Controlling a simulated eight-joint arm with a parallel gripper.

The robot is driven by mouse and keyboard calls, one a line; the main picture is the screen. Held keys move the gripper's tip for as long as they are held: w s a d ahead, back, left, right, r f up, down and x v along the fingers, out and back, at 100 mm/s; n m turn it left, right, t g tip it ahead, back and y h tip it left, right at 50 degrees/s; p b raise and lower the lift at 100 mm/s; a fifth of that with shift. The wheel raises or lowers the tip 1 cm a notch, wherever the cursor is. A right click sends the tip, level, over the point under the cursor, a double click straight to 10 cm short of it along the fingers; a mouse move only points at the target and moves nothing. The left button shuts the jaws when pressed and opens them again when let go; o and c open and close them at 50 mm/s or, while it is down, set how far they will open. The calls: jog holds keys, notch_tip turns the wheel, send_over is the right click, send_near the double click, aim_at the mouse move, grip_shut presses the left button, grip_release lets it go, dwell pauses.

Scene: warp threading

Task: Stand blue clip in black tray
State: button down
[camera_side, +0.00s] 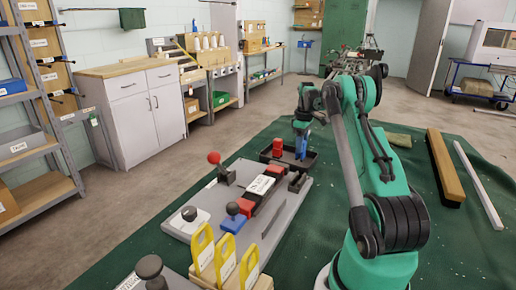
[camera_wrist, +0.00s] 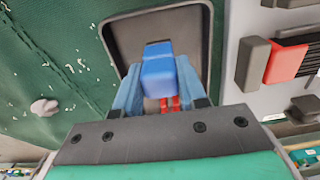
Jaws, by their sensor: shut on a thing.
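The black tray (camera_side: 312,168) sits on the green cloth behind the grey fixture plate; its rim also shows in the wrist view (camera_wrist: 108,38). My gripper (camera_side: 301,146) points down over the tray. In the wrist view my gripper (camera_wrist: 158,92) has its blue fingers shut on the blue clip (camera_wrist: 158,70), one on each side. The clip is over the tray's floor; whether its lower end touches the floor cannot be told. A red piece (camera_side: 277,147) stands in the tray left of the gripper. Red bits (camera_wrist: 168,103) show between the fingers, partly hidden.
The grey plate (camera_side: 215,212) with a red-knobbed lever (camera_side: 214,158), a blue block (camera_side: 234,222) and dark blocks lies beside the tray. Yellow-handled tools (camera_side: 225,250) stand in front. A wooden beam (camera_side: 445,165) lies at right. A pale lump (camera_wrist: 44,107) lies on the cloth.

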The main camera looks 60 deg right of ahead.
jog(key=shift+f, duration=0.6)
jog(key=shift+c, duration=2.4)
grip_release()
jog(key=shift+f, duration=0.15)
